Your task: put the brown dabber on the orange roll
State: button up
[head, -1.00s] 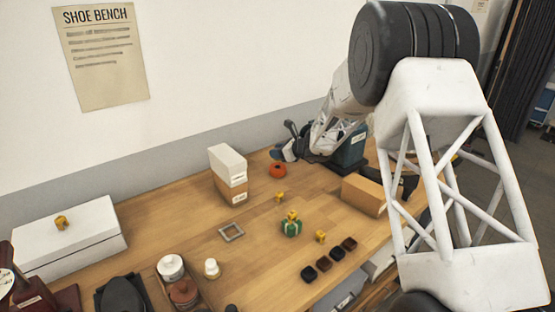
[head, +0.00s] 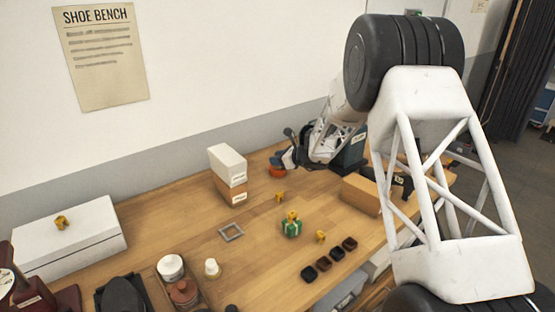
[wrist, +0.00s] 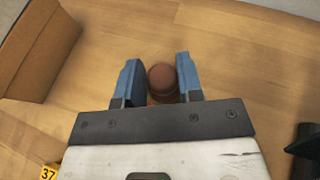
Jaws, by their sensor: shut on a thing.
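The brown dabber (wrist: 162,80) shows as a round brown top between the two blue fingers of my gripper (wrist: 160,78) in the wrist view. The gripper is shut on it. In the head view my gripper (head: 284,160) is at the back of the bench, right over the orange roll (head: 277,172). The roll lies on the wood and its upper part is partly hidden by the gripper. The dabber is hard to make out there. The wrist view does not clearly show the roll, so I cannot tell whether the dabber touches it.
White and brown boxes (head: 229,174) are stacked left of the roll. A yellow tag (head: 280,196) stands in front of it. A green item (head: 292,228), several small dark trays (head: 323,264) and a grey square frame (head: 231,232) lie nearer. A cardboard box (head: 361,195) is at right.

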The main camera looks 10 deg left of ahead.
jog(key=shift+f, duration=0.1)
jog(key=o, duration=0.9)
jog(key=shift+v, duration=0.75)
jog(key=v, duration=1)
jog(key=shift+d+r, duration=0.2)
jog(key=shift+r, duration=0.1)
jog(key=shift+s, duration=0.1)
